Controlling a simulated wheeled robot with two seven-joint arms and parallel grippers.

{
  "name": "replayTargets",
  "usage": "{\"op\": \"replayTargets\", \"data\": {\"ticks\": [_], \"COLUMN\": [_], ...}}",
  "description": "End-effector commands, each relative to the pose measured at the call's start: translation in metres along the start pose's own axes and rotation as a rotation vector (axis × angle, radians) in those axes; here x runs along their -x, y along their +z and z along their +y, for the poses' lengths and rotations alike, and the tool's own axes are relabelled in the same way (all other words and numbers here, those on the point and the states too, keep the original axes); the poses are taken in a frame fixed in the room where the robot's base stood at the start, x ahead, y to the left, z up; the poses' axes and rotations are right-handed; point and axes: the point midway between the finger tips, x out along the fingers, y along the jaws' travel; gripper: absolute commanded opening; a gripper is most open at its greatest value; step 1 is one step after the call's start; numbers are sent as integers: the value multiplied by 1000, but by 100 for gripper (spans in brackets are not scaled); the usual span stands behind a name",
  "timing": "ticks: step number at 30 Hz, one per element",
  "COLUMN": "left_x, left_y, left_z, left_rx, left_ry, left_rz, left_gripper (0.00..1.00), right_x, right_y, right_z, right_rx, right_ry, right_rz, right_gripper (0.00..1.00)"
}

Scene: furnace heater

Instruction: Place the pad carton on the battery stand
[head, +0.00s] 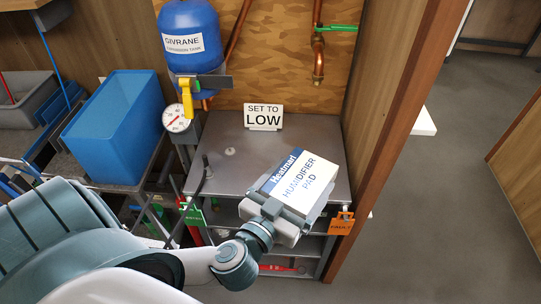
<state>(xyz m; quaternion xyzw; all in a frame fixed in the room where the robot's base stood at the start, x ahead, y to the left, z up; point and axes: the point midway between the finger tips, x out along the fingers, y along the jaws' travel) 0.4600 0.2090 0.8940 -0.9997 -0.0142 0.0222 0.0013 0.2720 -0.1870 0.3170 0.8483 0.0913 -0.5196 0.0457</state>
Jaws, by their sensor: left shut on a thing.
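The pad carton (305,180) is a white box with a blue band, lettered "Heatmart" and "HUMIDIFIER PAD". My left gripper (284,212) is shut on its near side and holds it tilted over the front right part of a grey metal stand top. This grey stand (235,157) seems to be the battery stand, though no label confirms it. I cannot tell whether the carton touches the top. My right gripper is not in view.
A "SET TO LOW" sign (263,117) stands at the back of the top. A blue tank (192,38) and gauge (176,118) are behind left. A blue bin (118,127) is at left. An orange tag (341,223) hangs at the front right corner. A wooden post (393,125) borders the right.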

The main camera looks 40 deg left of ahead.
Motion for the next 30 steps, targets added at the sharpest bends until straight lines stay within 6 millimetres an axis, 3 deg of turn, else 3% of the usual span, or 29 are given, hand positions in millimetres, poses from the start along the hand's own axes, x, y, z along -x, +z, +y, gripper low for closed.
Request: {"op": "replayTargets", "data": {"ticks": [9,15,30], "left_x": [-41,-54,-56], "left_y": [13,23,26], "left_z": [-49,-78,-86], "left_rx": [12,26,27], "left_ry": [-304,-483,-522], "left_rz": [19,1,-5], "left_gripper": [62,62,62], "right_x": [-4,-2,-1], "right_y": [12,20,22], "right_z": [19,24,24], "right_rx": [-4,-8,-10], "right_ry": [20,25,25], "right_rz": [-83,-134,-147], "right_gripper": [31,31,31]}}
